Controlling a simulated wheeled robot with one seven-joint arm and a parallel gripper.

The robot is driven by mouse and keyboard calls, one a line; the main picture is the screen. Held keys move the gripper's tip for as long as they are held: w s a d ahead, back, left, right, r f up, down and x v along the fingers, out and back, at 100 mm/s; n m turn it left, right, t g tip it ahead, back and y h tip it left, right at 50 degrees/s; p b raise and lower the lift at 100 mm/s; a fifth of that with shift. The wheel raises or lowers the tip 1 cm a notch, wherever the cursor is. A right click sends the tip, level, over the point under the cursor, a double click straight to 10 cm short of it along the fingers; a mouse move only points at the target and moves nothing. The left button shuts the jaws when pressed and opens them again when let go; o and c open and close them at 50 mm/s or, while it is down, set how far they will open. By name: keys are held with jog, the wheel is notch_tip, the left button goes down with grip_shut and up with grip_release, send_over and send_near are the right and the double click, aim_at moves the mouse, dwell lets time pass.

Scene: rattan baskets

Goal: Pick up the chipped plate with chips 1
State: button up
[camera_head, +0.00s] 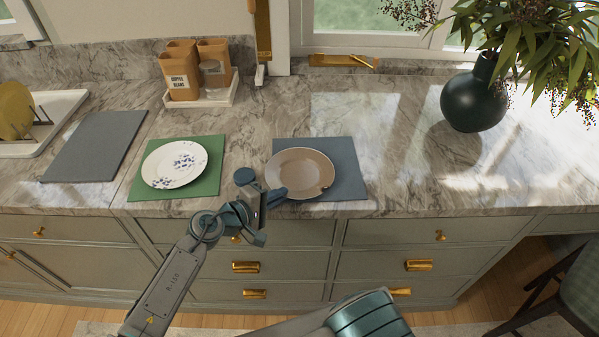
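A brown plate (300,172) with a pale rim lies on a blue-grey mat (347,157) near the counter's front edge. A small dark notch shows at its lower right rim. A white plate (174,164) with blue markings lies on a green mat (208,180) to the left; I see no clear chip on it. My gripper (268,217) is at the counter's front edge, by the lower left of the brown plate. Its two teal fingers appear apart, with nothing between them. One finger overlaps the mat's corner in the picture; I cannot tell whether it touches.
A dark round vase (474,100) with leafy branches stands at the right. A tray (203,99) with brown canisters is at the back. A grey mat (96,146) and a white dish rack (48,125) are at the left. Counter right of the brown plate is clear.

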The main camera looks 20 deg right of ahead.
jog(key=shift+d+f, duration=0.1)
grip_shut()
jog(key=shift+r, duration=0.7)
jog(key=r, duration=0.2)
jog(key=r+b, duration=0.1)
jog(key=shift+s+d+r, duration=0.1)
jog(key=shift+s+d, duration=0.25)
jog(key=s+d+r+b, duration=0.6)
jog(key=s+d+b, duration=0.1)
jog(key=b, duration=0.3)
jog(key=shift+s+d+r, duration=0.2)
jog(key=shift+s+r, duration=0.05)
jog(key=shift+s, duration=0.05)
